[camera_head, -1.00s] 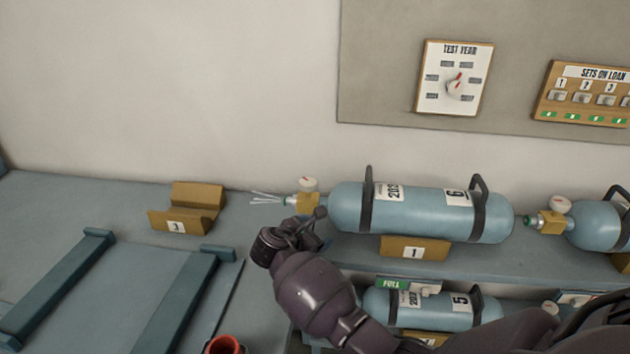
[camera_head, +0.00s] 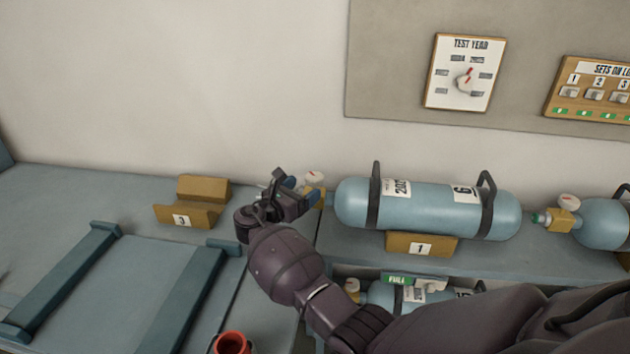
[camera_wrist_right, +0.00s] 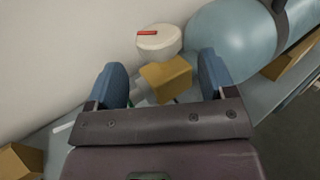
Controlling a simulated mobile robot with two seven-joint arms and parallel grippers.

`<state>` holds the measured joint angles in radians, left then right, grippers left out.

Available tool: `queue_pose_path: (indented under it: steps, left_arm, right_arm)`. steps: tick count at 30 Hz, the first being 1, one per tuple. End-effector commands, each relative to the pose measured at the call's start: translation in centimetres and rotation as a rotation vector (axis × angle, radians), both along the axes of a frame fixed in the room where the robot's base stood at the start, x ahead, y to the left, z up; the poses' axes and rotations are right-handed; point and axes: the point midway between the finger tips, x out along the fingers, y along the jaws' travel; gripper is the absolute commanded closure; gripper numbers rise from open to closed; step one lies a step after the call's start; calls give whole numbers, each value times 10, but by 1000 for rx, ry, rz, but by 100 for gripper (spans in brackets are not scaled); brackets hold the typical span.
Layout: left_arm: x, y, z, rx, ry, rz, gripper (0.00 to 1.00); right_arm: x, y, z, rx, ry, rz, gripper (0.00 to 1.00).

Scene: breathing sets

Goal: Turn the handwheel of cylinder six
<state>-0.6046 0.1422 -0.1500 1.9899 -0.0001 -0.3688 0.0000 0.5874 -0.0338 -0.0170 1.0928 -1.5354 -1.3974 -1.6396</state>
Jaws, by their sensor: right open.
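Cylinder six (camera_head: 430,208) is a blue-grey bottle with a "6" label, lying on its side on the upper shelf in a cradle marked 1. Its brass valve block (camera_wrist_right: 166,77) and white round gauge (camera_wrist_right: 159,40) show between and beyond the fingers in the right wrist view; the gauge also shows in the head view (camera_head: 314,178). The handwheel at the valve's left end is mostly hidden by my gripper. My right gripper (camera_head: 298,192) is open at the valve, its blue fingers on either side of the block in the wrist view; contact cannot be told. My left gripper is not in view.
An empty wooden cradle marked 3 (camera_head: 192,205) stands on the bench to the left, near two dark rails (camera_head: 62,280). Another cylinder (camera_head: 602,222) lies at the right, and cylinder five (camera_head: 410,296) is below. A red cup-like object (camera_head: 232,343) is at the bottom edge.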

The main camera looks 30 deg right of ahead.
Motion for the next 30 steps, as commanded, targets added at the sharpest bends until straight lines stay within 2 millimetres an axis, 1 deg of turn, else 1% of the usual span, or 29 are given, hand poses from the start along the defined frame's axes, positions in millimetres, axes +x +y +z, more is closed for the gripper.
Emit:
queue_pose_path:
  steps: [1,3,9,15,23,30]
  left_arm:
    - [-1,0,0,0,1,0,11]
    - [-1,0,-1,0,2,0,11]
    - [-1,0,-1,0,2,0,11]
    - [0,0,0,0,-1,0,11]
    - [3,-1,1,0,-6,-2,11]
    - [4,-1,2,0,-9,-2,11]
  right_arm:
    - [3,-9,1,-1,-1,-3,23]
    - [8,-19,1,0,-1,-1,23]
    - [16,-41,0,0,0,-1,23]
    - [19,-50,0,0,-1,-1,23]
    - [19,-50,0,2,-2,-1,23]
    - [19,-50,0,2,-2,-1,60]
